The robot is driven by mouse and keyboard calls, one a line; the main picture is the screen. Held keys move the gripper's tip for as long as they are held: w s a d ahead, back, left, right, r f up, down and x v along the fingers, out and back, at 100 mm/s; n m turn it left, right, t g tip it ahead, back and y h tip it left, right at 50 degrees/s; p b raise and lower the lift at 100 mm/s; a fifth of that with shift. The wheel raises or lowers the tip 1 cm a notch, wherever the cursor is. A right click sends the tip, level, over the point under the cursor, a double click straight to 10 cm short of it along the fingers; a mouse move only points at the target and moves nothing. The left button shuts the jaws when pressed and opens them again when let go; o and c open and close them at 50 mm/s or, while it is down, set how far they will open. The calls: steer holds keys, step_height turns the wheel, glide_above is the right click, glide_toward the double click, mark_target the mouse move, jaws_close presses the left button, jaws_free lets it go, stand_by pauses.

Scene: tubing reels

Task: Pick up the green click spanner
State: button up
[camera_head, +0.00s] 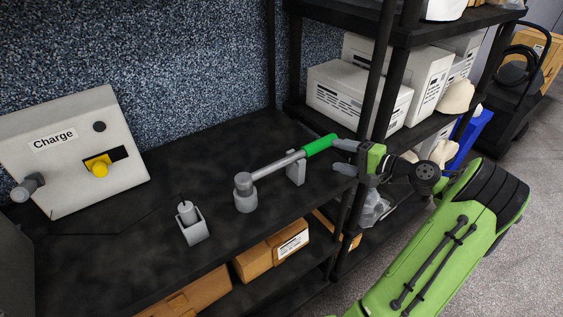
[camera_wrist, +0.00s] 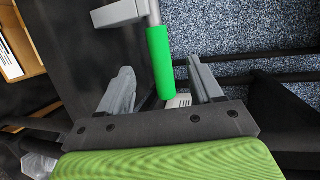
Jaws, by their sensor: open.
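The click spanner (camera_head: 277,167) has a grey shaft, a grey round head at its left end and a green handle (camera_head: 320,145) at its right end. It lies across a grey holder (camera_head: 296,170) on the black shelf, handle raised off the surface. My gripper (camera_head: 347,157) is at the handle's end, from the right. In the wrist view, the green handle (camera_wrist: 159,62) reaches down between the two grey fingers of my gripper (camera_wrist: 168,88), with gaps on both sides. The fingers are open and hold nothing. The spanner's head is out of the wrist view.
A white "Charge" panel (camera_head: 75,150) with a yellow knob stands at the left. A small grey holder with a cylinder (camera_head: 190,222) sits on the shelf (camera_head: 130,255). Black rack posts (camera_head: 376,75) rise close to my gripper. White boxes (camera_head: 350,95) stand behind, cardboard boxes (camera_head: 255,262) below.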

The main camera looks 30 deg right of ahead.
mark_target(317, 150)
steer(key=b+x, duration=0.1)
steer(key=x, duration=0.9)
steer(key=shift+w+f+b, duration=0.1)
steer(key=shift+f+b, duration=0.1)
steer(key=shift+b, duration=0.1)
steer(key=shift+r, duration=0.1)
steer(key=shift+c, duration=0.6)
jaws_close()
